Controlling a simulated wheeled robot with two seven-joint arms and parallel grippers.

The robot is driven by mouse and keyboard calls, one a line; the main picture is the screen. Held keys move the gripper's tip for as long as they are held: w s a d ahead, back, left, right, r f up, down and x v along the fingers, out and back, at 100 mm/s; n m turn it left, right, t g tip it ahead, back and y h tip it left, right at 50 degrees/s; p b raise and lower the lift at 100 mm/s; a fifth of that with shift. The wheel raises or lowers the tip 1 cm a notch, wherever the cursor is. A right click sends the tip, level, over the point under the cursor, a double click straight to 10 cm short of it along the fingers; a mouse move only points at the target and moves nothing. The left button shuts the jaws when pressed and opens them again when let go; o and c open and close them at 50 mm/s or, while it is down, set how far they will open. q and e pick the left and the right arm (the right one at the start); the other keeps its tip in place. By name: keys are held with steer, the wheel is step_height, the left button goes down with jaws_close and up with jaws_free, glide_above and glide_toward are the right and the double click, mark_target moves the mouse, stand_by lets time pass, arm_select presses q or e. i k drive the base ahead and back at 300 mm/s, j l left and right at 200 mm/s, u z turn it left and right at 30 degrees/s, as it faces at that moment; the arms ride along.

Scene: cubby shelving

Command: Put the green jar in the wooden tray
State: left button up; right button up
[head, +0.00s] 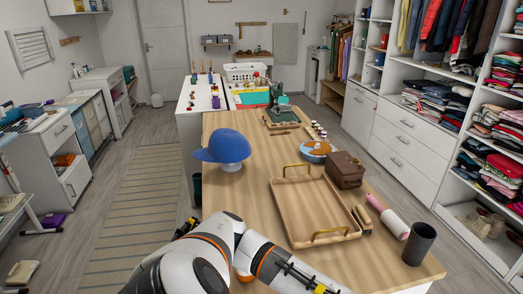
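The wooden tray (290,215) lies on the near half of the wooden table, with brass handles at its far and near ends. It looks empty. I cannot clearly pick out a green jar. A dark green object (276,90) stands at the table's far end, with a lighter green part (283,101), too small to identify. A white arm of mine with orange bands bends over the table's near left edge, left of the tray. Its black and yellow end parts run to the bottom edge, and no fingertips show clearly. My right gripper is not in view.
Left of the tray is a blue cap (222,147) on a white stand. A brown box (344,169), a blue-rimmed round dish (316,148), a pink-handled roller (392,222) and a dark cup (419,243) crowd the right. The table between cap and tray is clear.

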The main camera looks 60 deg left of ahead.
mark_target(309, 207)
steer(key=i+l+u, duration=0.2)
steer(key=l+u, duration=0.2)
steer(key=i+l+u, duration=0.1)
steer(key=l+u, duration=0.3)
steer(key=i+l+u, duration=0.1)
steer(key=l+u, duration=0.35)
